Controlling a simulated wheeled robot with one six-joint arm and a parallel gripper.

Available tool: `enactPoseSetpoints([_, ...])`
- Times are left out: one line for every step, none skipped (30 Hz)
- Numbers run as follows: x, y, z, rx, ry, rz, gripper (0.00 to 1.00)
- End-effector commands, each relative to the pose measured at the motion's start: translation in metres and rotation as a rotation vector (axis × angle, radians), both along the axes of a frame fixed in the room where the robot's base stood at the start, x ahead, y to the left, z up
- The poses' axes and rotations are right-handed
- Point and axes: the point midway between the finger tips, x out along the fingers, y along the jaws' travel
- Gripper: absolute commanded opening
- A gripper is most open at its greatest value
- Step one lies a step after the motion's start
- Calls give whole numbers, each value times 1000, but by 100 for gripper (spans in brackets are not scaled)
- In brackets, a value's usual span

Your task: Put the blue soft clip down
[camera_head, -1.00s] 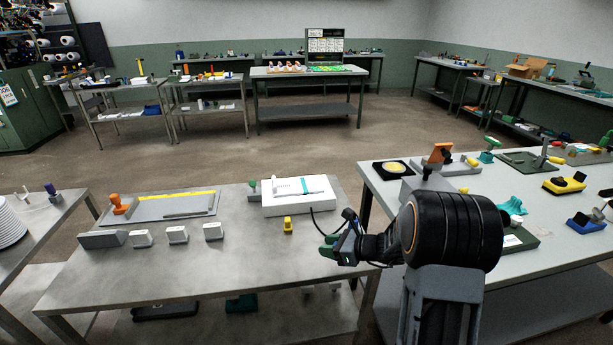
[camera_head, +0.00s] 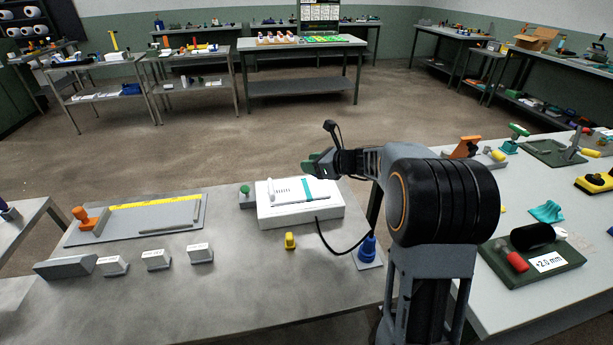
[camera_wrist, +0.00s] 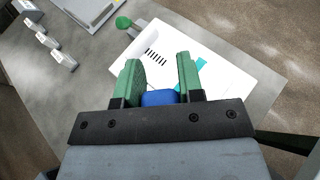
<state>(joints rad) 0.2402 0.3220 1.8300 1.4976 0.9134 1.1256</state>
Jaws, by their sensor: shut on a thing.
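The blue soft clip (camera_wrist: 160,98) shows in the wrist view between the green finger pads of my gripper (camera_wrist: 160,78). Only a small part of it shows, low between the pads. In the head view my gripper (camera_head: 318,163) is raised above the back edge of the grey table (camera_head: 250,290), beyond a white box (camera_head: 298,212). The clip cannot be made out there. In the wrist view the white box (camera_wrist: 222,88) lies below and beyond the fingertips, with a teal strip and dark marks on its top.
White labelled blocks (camera_head: 156,259) and a tray with a yellow ruler (camera_head: 150,208) lie left. The table's front middle is clear.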

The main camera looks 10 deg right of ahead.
Motion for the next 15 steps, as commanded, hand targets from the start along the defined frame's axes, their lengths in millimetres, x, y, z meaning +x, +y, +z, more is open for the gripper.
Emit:
enactPoseSetpoints([14, 1, -7, 0, 3, 1, 12])
enactPoseSetpoints([21, 2, -10, 0, 4, 1, 12])
enactPoseSetpoints([27, 2, -19, 0, 5, 1, 12])
enactPoseSetpoints([31, 2, -25, 1, 4, -1, 12])
enactPoseSetpoints([35, 2, -30, 1, 4, -1, 12])
enactPoseSetpoints([40, 2, -36, 1, 4, 0, 12])
enactPoseSetpoints([44, 3, -40, 0, 3, -1, 12])
enactPoseSetpoints([47, 3, -44, 1, 3, -1, 12])
enactPoseSetpoints([51, 3, -48, 0, 2, -2, 12])
enactPoseSetpoints([53, 3, -51, 0, 2, -2, 12])
enactPoseSetpoints([56, 3, -53, -1, 1, -2, 12])
enactPoseSetpoints([58, 3, -56, -1, 1, -2, 12])
enactPoseSetpoints([59, 3, -58, -1, 1, -3, 12])
enactPoseSetpoints([61, 3, -59, -1, -1, -3, 12])
enactPoseSetpoints([62, 2, -60, -1, -1, -3, 12])
